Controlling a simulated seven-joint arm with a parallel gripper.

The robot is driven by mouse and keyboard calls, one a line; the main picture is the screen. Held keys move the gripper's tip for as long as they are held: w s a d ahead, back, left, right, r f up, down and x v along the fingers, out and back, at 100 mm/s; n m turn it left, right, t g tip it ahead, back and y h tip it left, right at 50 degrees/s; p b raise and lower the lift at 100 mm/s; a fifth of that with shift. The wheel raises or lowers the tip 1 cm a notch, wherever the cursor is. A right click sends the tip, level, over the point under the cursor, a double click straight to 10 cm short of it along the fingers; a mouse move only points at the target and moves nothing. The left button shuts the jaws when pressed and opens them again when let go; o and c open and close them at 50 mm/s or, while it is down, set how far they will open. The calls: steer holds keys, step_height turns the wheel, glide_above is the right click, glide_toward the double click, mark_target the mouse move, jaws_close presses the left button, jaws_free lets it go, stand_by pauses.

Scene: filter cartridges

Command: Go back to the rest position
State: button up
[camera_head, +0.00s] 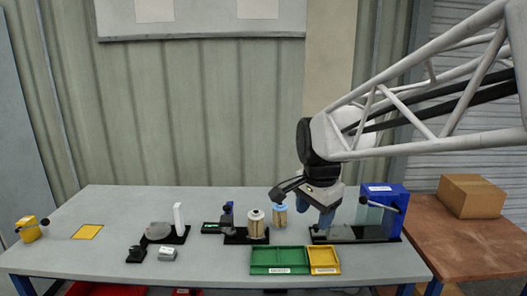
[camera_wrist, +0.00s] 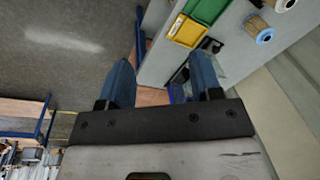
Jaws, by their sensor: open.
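My gripper (camera_head: 325,212) hangs above the right part of the grey workbench (camera_head: 130,208), over a dark-based fixture with a blue block. In the wrist view, its two blue fingers (camera_wrist: 165,84) stand well apart with nothing between them.
A green tray (camera_head: 279,270) and a yellow tray (camera_head: 323,271) lie at the bench's front. The blue block (camera_head: 381,199) with a lever stands at right. A brown table (camera_head: 463,251) carries a cardboard box (camera_head: 471,196). Small fixtures and a yellow block (camera_head: 30,232) stand at left.

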steer(key=s+d+f+n, duration=0.2)
steer(key=s+n, duration=0.1)
steer(key=s, duration=0.4)
steer(key=s+d+f+n, duration=0.2)
steer(key=s+n, duration=0.2)
steer(key=s, duration=0.2)
steer(key=s+d+f+n+t, duration=0.1)
steer(key=s+d+f+n, duration=0.1)
steer(key=s, duration=0.5)
steer(key=shift+s+d+n, duration=0.35)
steer(key=shift+d+n, duration=0.25)
steer(key=shift+n, duration=0.1)
